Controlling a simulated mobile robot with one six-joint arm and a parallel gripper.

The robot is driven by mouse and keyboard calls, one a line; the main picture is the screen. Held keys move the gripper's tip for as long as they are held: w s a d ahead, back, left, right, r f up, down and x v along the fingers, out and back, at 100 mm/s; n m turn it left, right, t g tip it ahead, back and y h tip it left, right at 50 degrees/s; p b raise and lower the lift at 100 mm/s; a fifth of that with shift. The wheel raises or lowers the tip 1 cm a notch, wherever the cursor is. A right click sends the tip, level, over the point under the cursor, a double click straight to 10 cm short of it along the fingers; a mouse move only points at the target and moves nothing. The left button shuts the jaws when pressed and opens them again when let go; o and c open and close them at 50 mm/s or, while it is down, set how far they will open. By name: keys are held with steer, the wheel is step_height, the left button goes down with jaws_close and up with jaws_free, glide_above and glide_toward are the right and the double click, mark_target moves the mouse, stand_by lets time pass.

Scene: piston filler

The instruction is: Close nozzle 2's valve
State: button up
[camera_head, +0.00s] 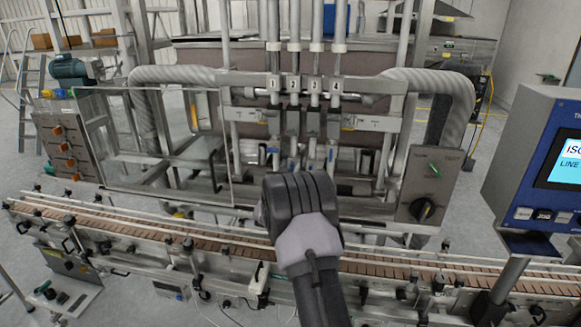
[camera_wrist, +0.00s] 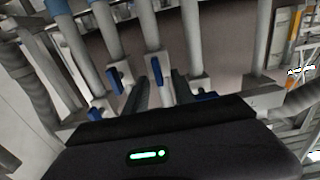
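The nozzle row carries number plates 1 to 4 in the head view; plate 2 (camera_head: 294,84) is second from the left. Below, blue valve handles (camera_head: 276,157) are small and partly hidden by my arm. In the wrist view, several upright nozzle tubes carry blue handles. One handle (camera_wrist: 157,70) shows upright in the gap between my fingers, and another handle (camera_wrist: 120,78) is just left of it, tilted. I cannot read the numbers there or tell contact. My gripper (camera_wrist: 160,93) has two dark fingers apart; in the head view its fingers are hidden behind my wrist.
A conveyor (camera_head: 130,227) with guide rails runs across below the nozzles. A clear guard panel (camera_head: 150,140) stands to the left. A grey control box (camera_head: 428,185) and a blue display panel (camera_head: 545,165) stand to the right. Frame posts flank the nozzles.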

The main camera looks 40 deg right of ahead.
jaws_close()
steer(key=shift+f+b, duration=0.15)
steer(key=shift+b, duration=0.35)
steer(key=m+b, duration=0.1)
steer(key=b, duration=0.2)
steer(key=m+b, duration=0.1)
steer(key=b, duration=0.2)
steer(key=shift+s+d+f+m, duration=0.1)
steer(key=shift+s+f+m, duration=0.05)
steer(key=shift+f+m, duration=0.2)
steer(key=m+b, duration=0.5)
steer(key=b, duration=0.1)
steer(key=m+b, duration=0.5)
steer(key=b, duration=0.2)
steer(key=s+m+b, duration=0.1)
steer(key=m+b, duration=0.4)
steer(key=b, duration=0.1)
steer(key=shift+d+f+b, duration=0.3)
steer(key=shift+d+f, duration=0.05)
steer(key=shift+d, duration=0.05)
